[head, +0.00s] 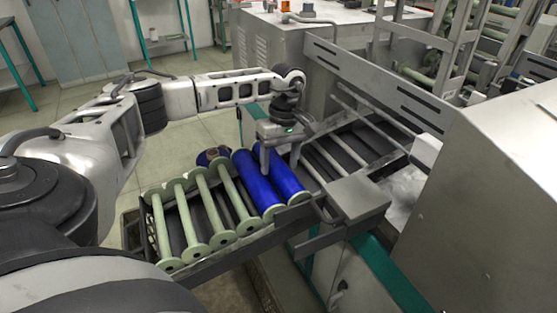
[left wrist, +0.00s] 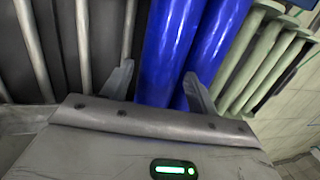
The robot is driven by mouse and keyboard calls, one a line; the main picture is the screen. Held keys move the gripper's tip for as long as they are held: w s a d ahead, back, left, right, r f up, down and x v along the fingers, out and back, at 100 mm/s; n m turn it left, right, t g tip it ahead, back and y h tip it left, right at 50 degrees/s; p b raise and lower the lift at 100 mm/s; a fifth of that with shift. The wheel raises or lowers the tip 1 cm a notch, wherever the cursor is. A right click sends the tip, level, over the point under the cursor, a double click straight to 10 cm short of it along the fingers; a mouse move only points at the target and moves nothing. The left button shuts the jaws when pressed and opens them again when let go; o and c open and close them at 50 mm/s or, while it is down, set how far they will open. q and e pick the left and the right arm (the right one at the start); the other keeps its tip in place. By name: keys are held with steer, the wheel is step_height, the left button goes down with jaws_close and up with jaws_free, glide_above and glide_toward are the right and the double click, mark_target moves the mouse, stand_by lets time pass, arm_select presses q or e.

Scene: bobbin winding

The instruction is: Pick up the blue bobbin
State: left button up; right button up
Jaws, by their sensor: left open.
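Two blue bobbins lie side by side in a tray, the right one (head: 283,178) and the left one (head: 257,183). My left gripper (head: 280,168) is above them with its fingers pointing down, open and empty. In the left wrist view the fingers (left wrist: 158,88) stand apart, with one blue bobbin (left wrist: 168,50) between them and the other blue bobbin (left wrist: 218,38) beside it, partly behind the right finger. I cannot tell whether the fingers touch a bobbin. My right gripper is not in view.
Several pale green empty bobbins (head: 201,209) lie left of the blue ones in the tray (head: 216,257). A dark blue round end (head: 209,156) shows behind them. Metal rails (head: 325,160) and a grey machine housing (head: 480,190) stand to the right.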

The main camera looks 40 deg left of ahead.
arm_select(q)
steer(key=shift+s+f, duration=0.1)
steer(key=shift+f, duration=0.1)
steer(key=c, duration=0.9)
steer(key=shift+r, duration=0.1)
